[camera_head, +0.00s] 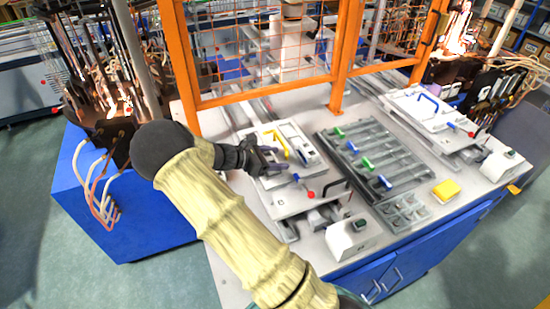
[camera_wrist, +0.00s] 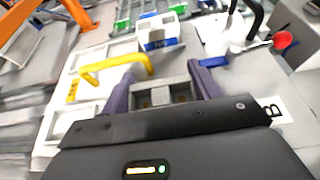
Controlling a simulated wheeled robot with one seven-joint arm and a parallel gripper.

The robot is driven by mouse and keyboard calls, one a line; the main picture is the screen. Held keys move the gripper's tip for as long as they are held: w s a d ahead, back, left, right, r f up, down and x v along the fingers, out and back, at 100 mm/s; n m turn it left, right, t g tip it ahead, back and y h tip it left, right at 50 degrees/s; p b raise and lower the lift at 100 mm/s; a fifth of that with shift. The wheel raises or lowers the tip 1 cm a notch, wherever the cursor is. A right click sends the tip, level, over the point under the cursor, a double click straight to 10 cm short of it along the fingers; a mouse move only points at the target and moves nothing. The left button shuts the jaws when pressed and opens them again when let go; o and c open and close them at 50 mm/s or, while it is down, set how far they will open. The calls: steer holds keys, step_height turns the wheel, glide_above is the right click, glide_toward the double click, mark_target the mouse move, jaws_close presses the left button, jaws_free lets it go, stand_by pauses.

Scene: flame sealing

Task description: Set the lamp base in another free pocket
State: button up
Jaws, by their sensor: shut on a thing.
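My gripper (camera_head: 272,160) hangs over the left white fixture plate, close beside its yellow handle. In the wrist view its two purple fingers (camera_wrist: 160,90) stand apart on either side of a grey block with brownish patches, which I take to be the lamp base (camera_wrist: 163,96). The dark gripper body hides its near side, and its exact outline is unclear. The slotted grey tray (camera_head: 398,150) is to the right of the gripper, with green and blue pieces along its left side and long pockets that look empty.
The yellow handle (camera_head: 276,143) rises beside my gripper; it also shows in the wrist view (camera_wrist: 115,66). A red-knobbed lever (camera_head: 311,194) is in front. An orange-framed mesh guard (camera_head: 338,75) stands behind. A yellow block (camera_head: 446,190) lies at right.

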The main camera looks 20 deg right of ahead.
steer(key=shift+f, duration=0.3)
steer(key=o, duration=1)
steer(key=shift+c, duration=0.2)
steer(key=shift+a, duration=0.1)
steer(key=b+v, duration=0.3)
steer(key=v, duration=0.8)
steer(key=shift+a+r+b, duration=0.15)
steer(key=shift+a+b, duration=0.15)
steer(key=shift+a, duration=0.1)
